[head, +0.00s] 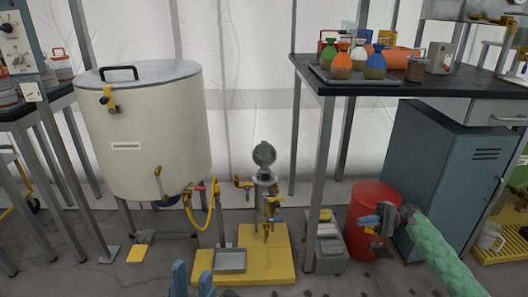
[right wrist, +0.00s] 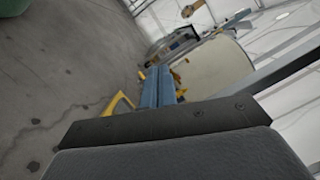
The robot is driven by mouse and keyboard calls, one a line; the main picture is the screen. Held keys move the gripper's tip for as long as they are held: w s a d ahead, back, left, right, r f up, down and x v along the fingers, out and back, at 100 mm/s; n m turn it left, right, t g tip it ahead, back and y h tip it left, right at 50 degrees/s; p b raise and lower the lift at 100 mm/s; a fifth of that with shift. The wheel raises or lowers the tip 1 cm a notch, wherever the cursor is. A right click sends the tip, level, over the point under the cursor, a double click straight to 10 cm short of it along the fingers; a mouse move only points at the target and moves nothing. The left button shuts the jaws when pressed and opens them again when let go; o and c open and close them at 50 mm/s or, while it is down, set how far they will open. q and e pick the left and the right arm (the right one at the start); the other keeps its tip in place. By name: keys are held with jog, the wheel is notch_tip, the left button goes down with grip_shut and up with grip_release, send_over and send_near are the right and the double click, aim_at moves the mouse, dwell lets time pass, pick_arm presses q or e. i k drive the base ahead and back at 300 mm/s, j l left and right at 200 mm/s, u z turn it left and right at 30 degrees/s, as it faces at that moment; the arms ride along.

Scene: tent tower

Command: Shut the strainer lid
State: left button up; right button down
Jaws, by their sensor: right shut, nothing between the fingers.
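The strainer (head: 265,190) is a small grey metal body with brass fittings on a yellow base. Its round grey lid (head: 264,154) stands up above the body, tilted open. My right gripper (head: 372,221) is to the right of the strainer, in front of the red bin and well apart from the lid. Its blue fingers are together and empty; they also show in the right wrist view (right wrist: 158,86). My left gripper (head: 192,279) shows only as two blue fingertips at the bottom edge, apart from each other with nothing seen between them. The strainer is not clearly seen in the right wrist view.
A large cream tank (head: 150,140) stands left of the strainer, with a yellow hose (head: 212,208) between them. A metal tray (head: 230,260) lies on the yellow base (head: 272,268). A dark table (head: 430,84), its leg, a red bin (head: 364,204) and a blue cabinet (head: 440,180) are at right.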

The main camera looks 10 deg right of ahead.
aim_at(265, 154)
jog(key=i+j, duration=0.25)
jog(key=i, duration=0.2)
jog(key=i+j, duration=0.25)
jog(key=i, duration=0.25)
jog(key=i+j, duration=0.25)
jog(key=i, duration=0.2)
jog(key=i+j, duration=0.25)
jog(key=i, duration=0.2)
